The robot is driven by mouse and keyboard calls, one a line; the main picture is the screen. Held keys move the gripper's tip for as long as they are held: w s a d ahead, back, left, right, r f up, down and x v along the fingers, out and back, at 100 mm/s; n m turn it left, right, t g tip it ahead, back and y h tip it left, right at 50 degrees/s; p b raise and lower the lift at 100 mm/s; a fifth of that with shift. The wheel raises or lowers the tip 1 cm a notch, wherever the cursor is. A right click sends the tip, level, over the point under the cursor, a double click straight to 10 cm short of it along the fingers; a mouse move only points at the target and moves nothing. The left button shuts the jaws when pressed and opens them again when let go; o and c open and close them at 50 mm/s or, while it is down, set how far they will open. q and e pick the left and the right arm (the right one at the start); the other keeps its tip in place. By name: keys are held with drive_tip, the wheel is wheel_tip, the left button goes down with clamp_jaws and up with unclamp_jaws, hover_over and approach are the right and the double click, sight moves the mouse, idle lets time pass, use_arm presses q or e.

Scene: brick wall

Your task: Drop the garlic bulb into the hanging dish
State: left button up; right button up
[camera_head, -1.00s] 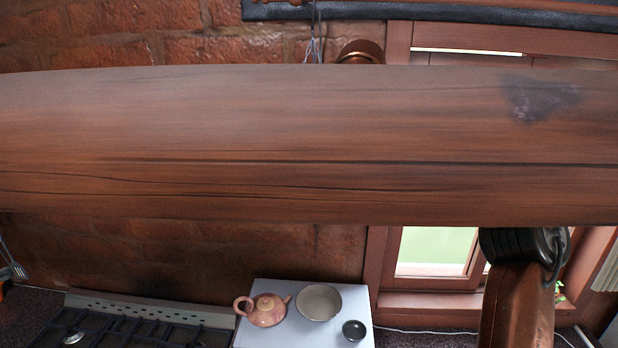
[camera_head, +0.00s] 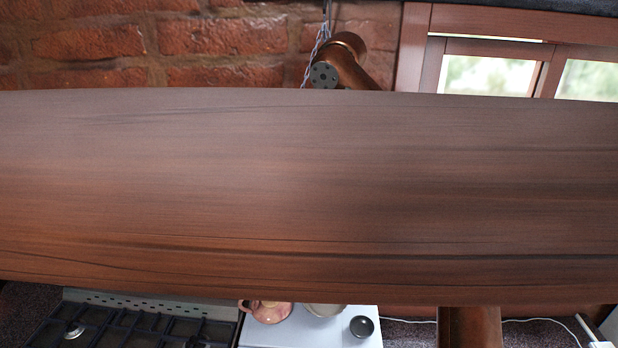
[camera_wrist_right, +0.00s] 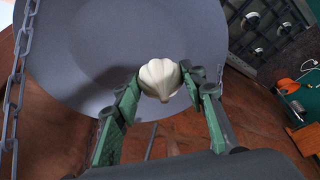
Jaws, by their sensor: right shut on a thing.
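The white garlic bulb (camera_wrist_right: 158,78) is held between the green fingers of my right gripper (camera_wrist_right: 162,84), seen in the right wrist view. The wide blue-grey hanging dish (camera_wrist_right: 85,40) fills the view behind the bulb, with a grey chain (camera_wrist_right: 17,90) at the left. The bulb overlaps the dish's inner surface in this picture; how far apart they are I cannot tell. In the head view a wide wooden beam hides the dish, the bulb and the right gripper. My left gripper is in neither view.
The wooden beam (camera_head: 300,190) spans the whole head view. Below it are a pale stand (camera_head: 300,338) with a teapot (camera_head: 270,312), a bowl (camera_head: 325,309) and a dark cup (camera_head: 361,326), and a hob (camera_head: 115,328). A brick wall (camera_head: 225,40) and a window (camera_head: 490,75) stand behind.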

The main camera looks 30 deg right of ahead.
drive_tip(key=shift+w+d+f, duration=0.15)
drive_tip(key=shift+f, duration=0.25)
drive_tip(key=shift+w+d+f, duration=0.1)
drive_tip(key=shift+f, duration=0.25)
drive_tip(key=shift+p+x, duration=0.75)
drive_tip(key=shift+x, duration=0.85)
drive_tip(key=shift+s+d, duration=0.15)
drive_tip(key=shift+s, duration=0.3)
drive_tip(key=shift+f, duration=0.2)
drive_tip(key=shift+w+f, duration=0.15)
drive_tip(key=shift+f, duration=0.3)
drive_tip(key=o, duration=0.6)
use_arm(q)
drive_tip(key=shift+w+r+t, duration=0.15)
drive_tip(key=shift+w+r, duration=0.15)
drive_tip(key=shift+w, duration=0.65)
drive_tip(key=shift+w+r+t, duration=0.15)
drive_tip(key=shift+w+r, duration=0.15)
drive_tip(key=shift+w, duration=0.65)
use_arm(e)
drive_tip(key=o, duration=0.5)
